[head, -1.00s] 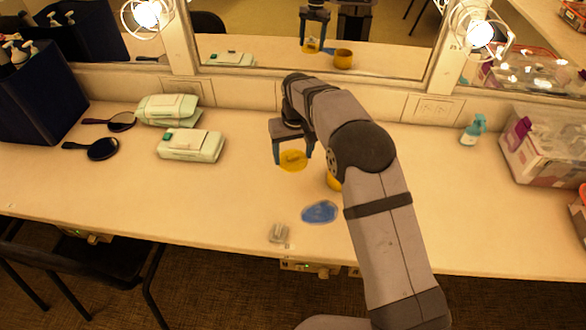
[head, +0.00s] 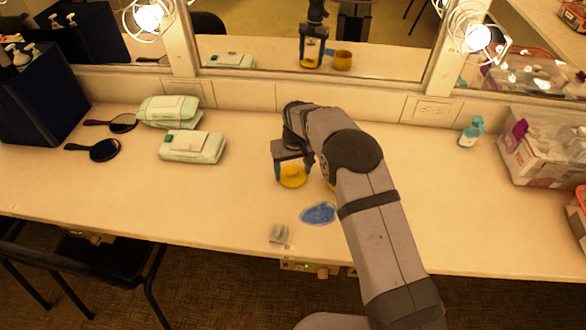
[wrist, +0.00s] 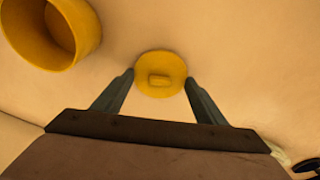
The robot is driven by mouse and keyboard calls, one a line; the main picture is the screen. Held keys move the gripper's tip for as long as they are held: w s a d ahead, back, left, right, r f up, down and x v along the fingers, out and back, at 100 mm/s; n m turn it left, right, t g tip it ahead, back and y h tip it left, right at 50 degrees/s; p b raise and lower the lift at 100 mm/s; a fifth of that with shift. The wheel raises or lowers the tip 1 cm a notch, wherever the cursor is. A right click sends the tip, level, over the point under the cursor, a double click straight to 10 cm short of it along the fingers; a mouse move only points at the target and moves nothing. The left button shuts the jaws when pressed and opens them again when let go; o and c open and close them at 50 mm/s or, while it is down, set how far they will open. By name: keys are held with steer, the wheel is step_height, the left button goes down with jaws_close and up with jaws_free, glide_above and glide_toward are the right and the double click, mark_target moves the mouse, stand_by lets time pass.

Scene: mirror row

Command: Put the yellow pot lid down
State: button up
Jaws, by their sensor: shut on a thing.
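The yellow pot lid (head: 293,180) is a round disc with a small bar handle; it also shows in the wrist view (wrist: 161,86). My gripper (head: 293,172) points down with its two fingers at opposite edges of the lid, shut on it. In the wrist view my gripper (wrist: 160,84) has a fingertip on each side of the lid. The lid is level and low over the counter; I cannot tell whether it touches. An open yellow pot (wrist: 88,50) stands beside it, apart from it. In the head view my arm hides most of the pot.
A blue flat item (head: 318,213) and a small grey item (head: 279,234) lie nearer the front edge. Wipe packs (head: 192,148) and hand mirrors (head: 100,151) lie left. The counter (head: 225,190) left of the lid is clear.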

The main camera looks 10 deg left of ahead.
mark_target(294, 180)
steer(key=shift+f, duration=0.15)
steer(key=o, duration=1)
steer(key=r, duration=0.4)
steer(key=s+r+b, duration=0.1)
steer(key=r, duration=0.3)
steer(key=r+b, duration=0.1)
steer(key=r, duration=0.3)
steer(key=shift+s+d+r, duration=0.1)
steer(key=shift+s+d, duration=0.25)
steer(key=shift+d, duration=0.1)
